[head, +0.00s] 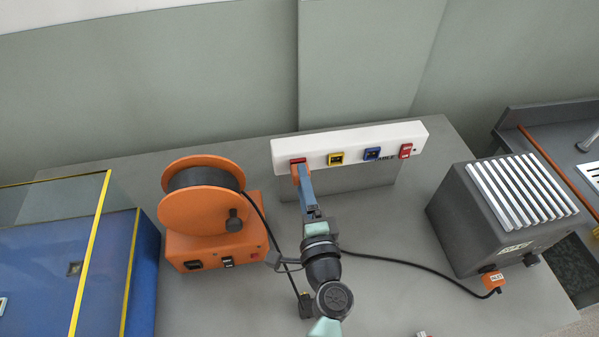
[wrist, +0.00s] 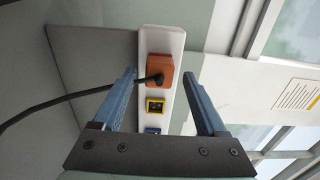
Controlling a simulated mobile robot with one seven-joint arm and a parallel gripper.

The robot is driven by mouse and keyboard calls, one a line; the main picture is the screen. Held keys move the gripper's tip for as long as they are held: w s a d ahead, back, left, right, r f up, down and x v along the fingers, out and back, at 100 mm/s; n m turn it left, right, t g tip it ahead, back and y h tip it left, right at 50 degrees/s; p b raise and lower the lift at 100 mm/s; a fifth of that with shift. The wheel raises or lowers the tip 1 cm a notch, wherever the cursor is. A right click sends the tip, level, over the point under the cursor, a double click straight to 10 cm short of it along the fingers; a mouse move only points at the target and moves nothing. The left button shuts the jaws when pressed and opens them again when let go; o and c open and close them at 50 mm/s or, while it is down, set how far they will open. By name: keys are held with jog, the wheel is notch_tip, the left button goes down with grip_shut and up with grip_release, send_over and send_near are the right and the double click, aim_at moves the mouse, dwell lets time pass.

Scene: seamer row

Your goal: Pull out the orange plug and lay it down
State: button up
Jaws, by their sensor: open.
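The orange plug (wrist: 158,66) sits in the end socket of the white power strip (wrist: 172,41) in the wrist view, with a black cable leaving it to the left. In the head view only a bit of the plug (head: 295,171) shows at the strip's left, red socket; my gripper hides most of it. My gripper (wrist: 159,74) is open, one finger on each side of the plug, with gaps visible between fingers and plug. In the head view my gripper (head: 303,178) reaches up to the strip (head: 358,138).
A yellow socket (head: 336,158), a blue socket (head: 372,153) and a red switch (head: 406,151) follow along the strip. An orange cable reel (head: 202,210) stands left. A grey heater (head: 505,212) with an orange inlet connector (head: 491,281) stands right. Bare bench (head: 400,225) lies between.

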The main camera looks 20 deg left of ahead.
jog(key=shift+b+x, duration=0.4)
jog(key=shift+x, duration=1.15)
jog(key=shift+f+b, duration=0.1)
jog(key=shift+b, duration=0.25)
jog(key=shift+c, duration=0.2)
grip_shut()
dwell(0.4)
jog(key=shift+s+d, duration=0.25)
jog(key=shift+s, duration=0.05)
jog(key=shift+v, duration=2.6)
